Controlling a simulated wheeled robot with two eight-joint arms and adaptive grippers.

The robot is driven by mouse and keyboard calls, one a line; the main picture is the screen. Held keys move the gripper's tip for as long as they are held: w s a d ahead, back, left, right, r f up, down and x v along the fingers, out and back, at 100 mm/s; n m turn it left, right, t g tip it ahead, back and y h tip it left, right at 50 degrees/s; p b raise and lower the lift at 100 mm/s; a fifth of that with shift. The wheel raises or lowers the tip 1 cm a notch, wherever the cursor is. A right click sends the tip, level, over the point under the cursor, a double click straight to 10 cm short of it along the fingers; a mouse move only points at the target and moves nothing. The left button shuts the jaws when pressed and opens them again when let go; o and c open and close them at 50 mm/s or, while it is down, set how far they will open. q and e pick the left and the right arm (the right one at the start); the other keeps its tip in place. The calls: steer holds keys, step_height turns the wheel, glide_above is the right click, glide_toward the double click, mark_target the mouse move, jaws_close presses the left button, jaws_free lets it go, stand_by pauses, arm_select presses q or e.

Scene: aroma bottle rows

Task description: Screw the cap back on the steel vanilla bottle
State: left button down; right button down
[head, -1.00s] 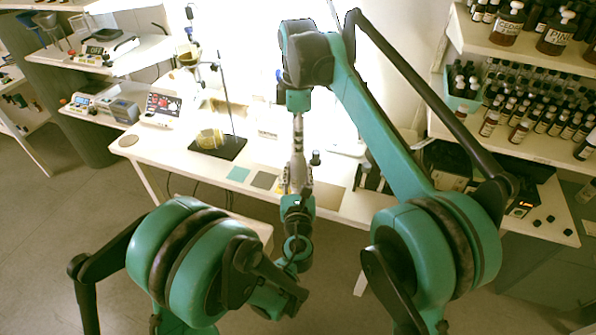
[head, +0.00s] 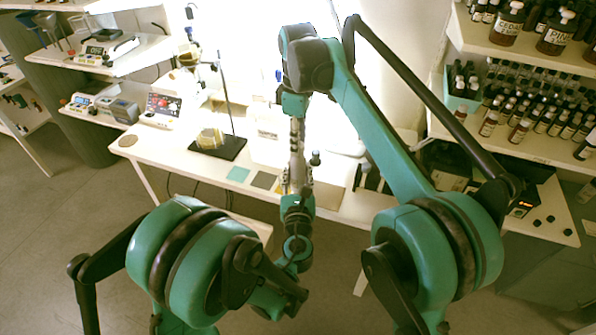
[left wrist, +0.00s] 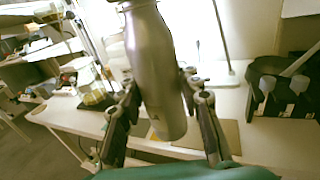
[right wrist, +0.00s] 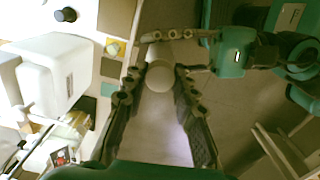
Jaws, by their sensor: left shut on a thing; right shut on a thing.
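The steel vanilla bottle (left wrist: 155,55) is a grey metal cylinder, roughly upright, held in the air. My left gripper (left wrist: 158,92) is shut around its lower body; in the head view the bottle (head: 297,150) stands above that gripper (head: 299,190). My right gripper (right wrist: 161,78) is above the bottle and shut on the round, pale cap (right wrist: 161,77), seen from its top. The cap is in line with the bottle, which is mostly hidden behind it in the right wrist view. The bottle's mouth is out of sight, so I cannot tell whether the threads are engaged.
The white table (head: 150,145) lies behind the grippers, with a black stand base (head: 222,149) and coloured mats (head: 238,174). A black-capped thing (head: 315,158) is right of the bottle. Shelves of brown bottles (head: 535,115) fill the right.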

steer(key=m, duration=0.7)
steer(key=shift+m, duration=0.3)
steer(key=m, duration=0.4)
steer(key=shift+m, duration=0.3)
steer(key=m, duration=0.3)
steer(key=c, duration=1.1)
jaws_free()
steer(key=shift+c, duration=0.2)
steer(key=shift+r, duration=0.1)
step_height(320, 180, up, 12)
steer(key=shift+d, duration=0.1)
